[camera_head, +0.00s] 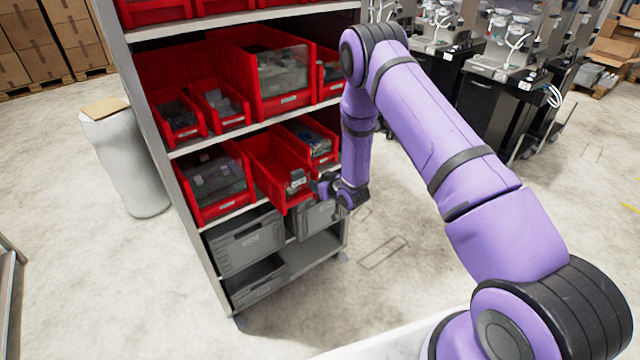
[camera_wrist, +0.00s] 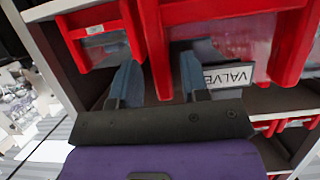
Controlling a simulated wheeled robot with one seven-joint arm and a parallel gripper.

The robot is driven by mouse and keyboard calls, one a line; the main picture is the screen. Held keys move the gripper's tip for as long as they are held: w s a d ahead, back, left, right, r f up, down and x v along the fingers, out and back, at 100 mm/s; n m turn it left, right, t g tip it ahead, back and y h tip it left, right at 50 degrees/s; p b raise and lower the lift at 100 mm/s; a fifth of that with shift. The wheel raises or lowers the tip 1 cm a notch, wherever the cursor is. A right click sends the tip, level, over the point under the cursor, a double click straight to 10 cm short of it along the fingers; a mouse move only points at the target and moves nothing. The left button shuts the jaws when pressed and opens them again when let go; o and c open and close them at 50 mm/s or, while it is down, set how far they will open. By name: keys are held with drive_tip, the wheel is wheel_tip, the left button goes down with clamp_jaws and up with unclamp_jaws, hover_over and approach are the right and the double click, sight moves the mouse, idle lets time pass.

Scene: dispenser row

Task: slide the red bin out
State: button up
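A red bin (camera_head: 277,167) on the shelf's lower bin row sticks out past its neighbours, with small grey items near its front. My gripper (camera_head: 324,187) is at the right of this bin's front end. In the wrist view, my gripper (camera_wrist: 158,72) has its two fingers spread, one on each side of a narrow red bin wall (camera_wrist: 156,50). A gap shows beside the right finger, so the fingers do not look closed on it. A white VALVE label (camera_wrist: 228,76) shows behind the right finger. The fingertips' far ends are partly hidden.
More red bins stand beside and above, such as the lower left one (camera_head: 212,180) and the small right one (camera_head: 311,141). Grey crates (camera_head: 245,243) sit below. The shelf's grey post (camera_head: 165,165) is at left. Open floor (camera_head: 385,290) lies in front.

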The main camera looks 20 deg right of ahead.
drive_tip(key=shift+o, duration=0.3)
drive_tip(key=shift+s, duration=0.1)
drive_tip(key=v, duration=1)
drive_tip(key=shift+s+r, duration=0.2)
drive_tip(key=shift+s, duration=0.05)
drive_tip(key=shift+d, duration=0.15)
wheel_tip(320, 180, up, 17)
drive_tip(key=w+d+g+h, duration=0.1)
drive_tip(key=d+g+h, duration=0.1)
drive_tip(key=s+d+r+m+g+h, duration=0.1)
drive_tip(key=s+r, duration=0.2)
drive_tip(key=r, duration=0.4)
drive_tip(key=s+r+m+h, duration=0.1)
drive_tip(key=s+r, duration=0.2)
drive_tip(key=r, duration=0.4)
drive_tip(key=s+r+g, duration=0.1)
drive_tip(key=s+r, duration=0.3)
drive_tip(key=s, duration=0.6)
drive_tip(key=s+a+r+m+g, duration=0.1)
drive_tip(key=s+r, duration=0.4)
drive_tip(key=s, duration=0.6)
drive_tip(key=s+r+g, duration=0.2)
drive_tip(key=s+r, duration=0.3)
drive_tip(key=s, duration=0.6)
drive_tip(key=shift+a+m+g, duration=0.2)
drive_tip(key=shift+m+g, duration=0.1)
drive_tip(key=shift+g, duration=0.1)
